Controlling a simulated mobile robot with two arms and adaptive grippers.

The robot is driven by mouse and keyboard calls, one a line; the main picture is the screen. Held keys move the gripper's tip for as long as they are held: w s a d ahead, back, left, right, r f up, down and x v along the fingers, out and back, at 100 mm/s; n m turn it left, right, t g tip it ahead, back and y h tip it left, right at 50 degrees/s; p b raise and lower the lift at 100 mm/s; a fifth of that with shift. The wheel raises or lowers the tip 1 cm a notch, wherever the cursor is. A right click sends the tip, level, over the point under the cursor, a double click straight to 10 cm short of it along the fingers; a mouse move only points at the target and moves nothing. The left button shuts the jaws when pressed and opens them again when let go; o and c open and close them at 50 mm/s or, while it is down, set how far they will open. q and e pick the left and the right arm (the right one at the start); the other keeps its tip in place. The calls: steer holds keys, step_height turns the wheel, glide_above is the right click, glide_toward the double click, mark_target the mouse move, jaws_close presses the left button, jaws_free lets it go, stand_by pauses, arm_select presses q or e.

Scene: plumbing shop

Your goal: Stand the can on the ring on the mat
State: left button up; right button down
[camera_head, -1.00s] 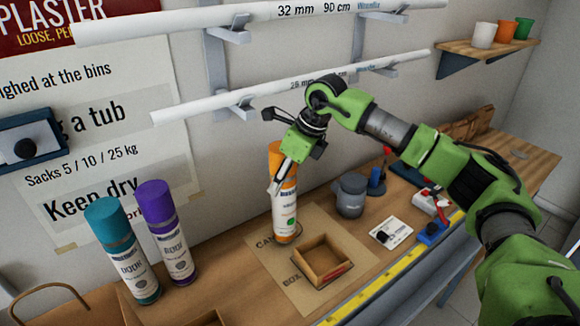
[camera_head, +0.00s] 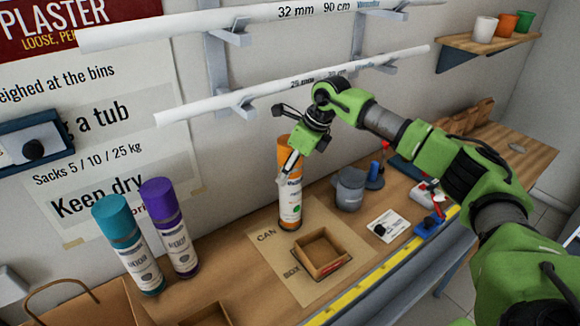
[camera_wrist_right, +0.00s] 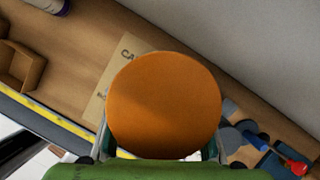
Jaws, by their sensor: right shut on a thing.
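An orange can with a white label (camera_head: 289,210) is upright at the back of the tan mat (camera_head: 290,284), close to the printed word CAN. My right gripper (camera_head: 290,165) is shut on its upper part from the right. I cannot tell whether its base touches the mat or is slightly above it. The ring is not visible; the can may cover it. In the right wrist view the can's round orange top (camera_wrist_right: 165,105) fills the middle and hides its base. My left gripper is not in view.
A small open wooden box (camera_head: 343,258) sits on the mat near the word BOX. Teal (camera_head: 130,250) and purple (camera_head: 170,230) cans stand left. A grey pot (camera_head: 350,190), a card (camera_head: 387,226) and tools are right. The wall with pipes is behind.

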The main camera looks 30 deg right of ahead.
steer(key=shift+r, duration=0.1)
steer(key=c, duration=1.1)
jaws_free()
steer(key=shift+f, duration=0.2)
